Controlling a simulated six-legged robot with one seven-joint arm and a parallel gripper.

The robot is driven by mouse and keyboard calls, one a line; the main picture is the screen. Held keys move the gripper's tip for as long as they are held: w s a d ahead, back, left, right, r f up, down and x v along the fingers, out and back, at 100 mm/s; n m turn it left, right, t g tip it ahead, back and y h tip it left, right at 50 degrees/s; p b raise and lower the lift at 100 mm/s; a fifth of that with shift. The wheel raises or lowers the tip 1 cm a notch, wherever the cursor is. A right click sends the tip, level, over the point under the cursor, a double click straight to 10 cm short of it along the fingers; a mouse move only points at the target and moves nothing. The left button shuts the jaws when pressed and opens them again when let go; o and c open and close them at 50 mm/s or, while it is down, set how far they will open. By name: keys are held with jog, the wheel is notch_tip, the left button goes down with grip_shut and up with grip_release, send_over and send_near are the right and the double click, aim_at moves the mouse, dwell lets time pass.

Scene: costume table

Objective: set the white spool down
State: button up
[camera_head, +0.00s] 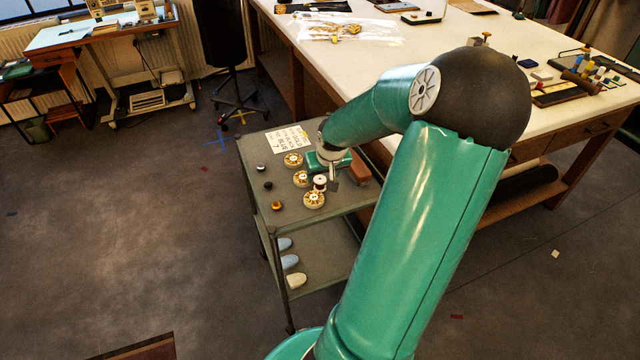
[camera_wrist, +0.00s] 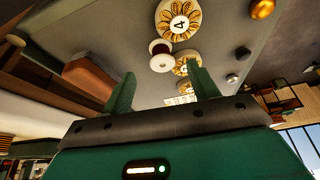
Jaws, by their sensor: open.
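The white spool (camera_head: 320,183), with pale flanges and a dark red band around its middle, stands on the top shelf of the grey cart (camera_head: 258,222). It sits close beside the gold-and-white round discs. In the wrist view the spool (camera_wrist: 160,54) shows just beyond the fingertips, with a visible gap to both fingers. My gripper (camera_wrist: 162,84) is open and empty, its two green fingers spread apart. In the head view my gripper (camera_head: 333,176) is over the cart next to the spool, and my arm partly hides the cart's right side.
Gold-and-white discs (camera_head: 314,200) stand in a row on the cart. Small dark knobs (camera_head: 267,185) and an amber knob (camera_head: 277,206) line its left side. A written card (camera_head: 287,139) lies at the back. A reddish-brown block (camera_head: 360,170) is at right. The large white-topped table (camera_head: 400,55) stands behind.

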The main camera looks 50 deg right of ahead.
aim_at(320, 180)
jog(key=x, duration=0.4)
jog(key=shift+w+f, duration=0.15)
jog(key=shift+w, duration=0.05)
jog(key=c, duration=1.1)
jog(key=shift+c, duration=0.2)
